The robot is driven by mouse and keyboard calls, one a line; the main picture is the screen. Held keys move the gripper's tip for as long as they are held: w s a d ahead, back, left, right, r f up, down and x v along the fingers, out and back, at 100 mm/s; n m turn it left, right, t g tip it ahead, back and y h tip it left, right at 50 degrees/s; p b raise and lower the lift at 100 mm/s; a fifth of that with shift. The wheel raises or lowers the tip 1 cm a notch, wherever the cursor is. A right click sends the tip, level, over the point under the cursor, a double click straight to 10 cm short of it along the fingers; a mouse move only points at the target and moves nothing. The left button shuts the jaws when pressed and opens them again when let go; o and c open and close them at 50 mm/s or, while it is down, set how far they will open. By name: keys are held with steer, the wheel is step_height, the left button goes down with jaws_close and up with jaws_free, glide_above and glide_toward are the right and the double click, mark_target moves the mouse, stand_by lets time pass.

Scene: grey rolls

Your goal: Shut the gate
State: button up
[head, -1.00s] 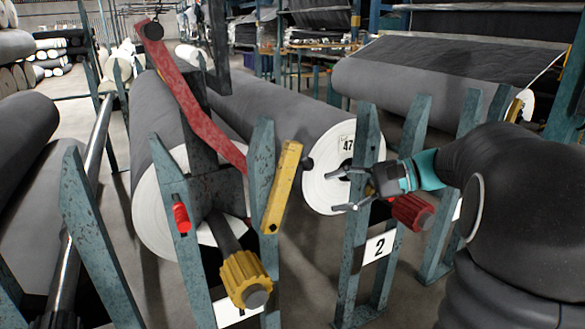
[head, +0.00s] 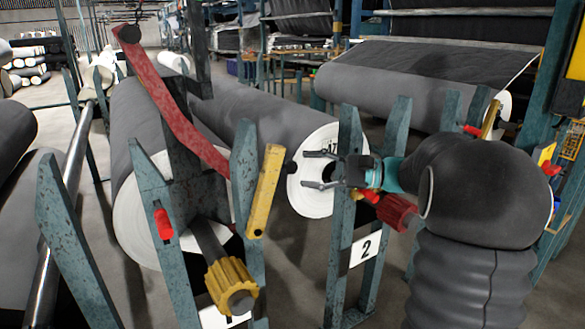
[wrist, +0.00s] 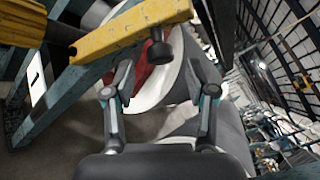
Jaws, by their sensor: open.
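A yellow bar (head: 265,192) stands steeply tilted beside a blue-green post, with a dark round knob (head: 290,170) sticking out to its right. In the wrist view the yellow bar (wrist: 120,36) crosses the top, and its knob (wrist: 159,52) lies between and just beyond my fingertips. My gripper (head: 307,170) is open and empty, pointing left at the knob, with a small gap seemingly left. A long red bar (head: 172,97) slopes from its raised upper left end down to the post behind the yellow bar. I cannot tell which bar is the gate.
Blue-green posts (head: 343,215) stand close under my gripper, one with a white "2" plate (head: 366,247). A yellow ribbed knob (head: 232,284) and a red ribbed knob (head: 396,211) stick out nearby. Large grey rolls (head: 262,122) lie behind.

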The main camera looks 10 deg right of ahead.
mark_target(296, 168)
steer(key=shift+x, duration=2.2)
jaws_close()
